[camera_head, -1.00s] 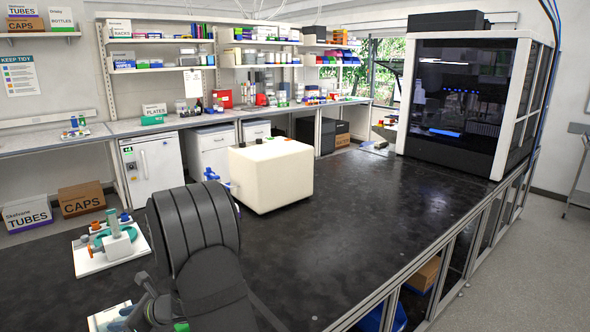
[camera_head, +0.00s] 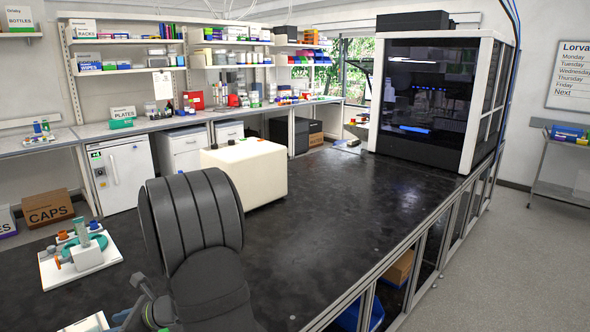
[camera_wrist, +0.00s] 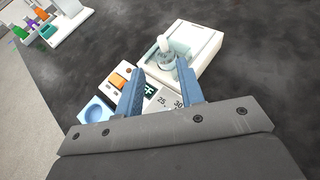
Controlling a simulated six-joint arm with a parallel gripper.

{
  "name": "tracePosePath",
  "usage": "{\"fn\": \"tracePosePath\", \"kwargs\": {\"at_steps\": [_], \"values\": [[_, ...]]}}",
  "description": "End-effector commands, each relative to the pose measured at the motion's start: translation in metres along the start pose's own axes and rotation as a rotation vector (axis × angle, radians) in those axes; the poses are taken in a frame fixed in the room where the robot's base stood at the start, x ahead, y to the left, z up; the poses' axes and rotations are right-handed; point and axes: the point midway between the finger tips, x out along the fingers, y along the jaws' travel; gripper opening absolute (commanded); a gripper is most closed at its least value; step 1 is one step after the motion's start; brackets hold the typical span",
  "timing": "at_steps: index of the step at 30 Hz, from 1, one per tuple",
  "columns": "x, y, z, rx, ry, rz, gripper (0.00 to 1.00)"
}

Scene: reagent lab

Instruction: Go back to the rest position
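My gripper (camera_wrist: 160,66) shows in the wrist view with two blue fingers spread apart and nothing held between them. A small vessel with a pale knob-like top (camera_wrist: 165,46) stands in that recess. It appears past the fingers, but I cannot tell the exact distance. In the head view my dark arm covers the lower left of the black bench (camera_head: 330,230), and the gripper end is mostly cut off at the bottom edge.
A white plate with a teal-ringed device (camera_head: 82,258) sits at the bench's left. A cream block (camera_head: 265,172) stands mid-bench. A large dark-windowed machine (camera_head: 425,95) stands at the far right end. The bench between is clear.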

Motion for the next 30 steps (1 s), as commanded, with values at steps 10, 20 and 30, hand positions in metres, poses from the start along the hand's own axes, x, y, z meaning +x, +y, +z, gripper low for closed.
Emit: {"fn": "tracePosePath", "kwargs": {"at_steps": [10, 20, 30], "values": [[0.072, 0.0, 0.0, 0.0, 0.0, 0.002, 0.35], [0.126, -0.008, 0.003, -0.001, -0.001, -0.002, 0.35], [0.132, -0.015, 0.006, 0.001, 0.0, -0.001, 0.35]]}}
